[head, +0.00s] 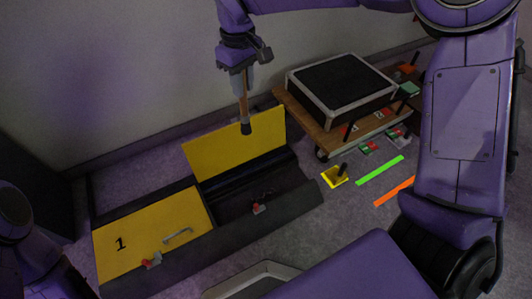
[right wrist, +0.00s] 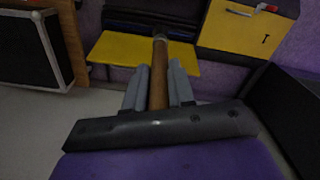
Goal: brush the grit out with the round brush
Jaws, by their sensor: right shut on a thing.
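The round brush (head: 243,97) has a wooden handle and a dark round head pointing down. My right gripper (head: 238,75) is shut on its handle, which also shows between the grey fingers in the right wrist view (right wrist: 159,75). The brush head hangs in front of the raised yellow lid (head: 235,146) of a long dark floor trough (head: 255,225). The compartment under that lid is open and dark inside; I cannot make out any grit in it. The compartment to its left is covered by a shut yellow lid marked 1 (head: 150,240). My left gripper is not in view.
A black case with a pale frame (head: 342,82) lies on a wooden dolly (head: 320,130) at back right. A yellow block with a black post (head: 335,177), a green strip (head: 380,170) and an orange strip (head: 394,191) lie on the floor.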

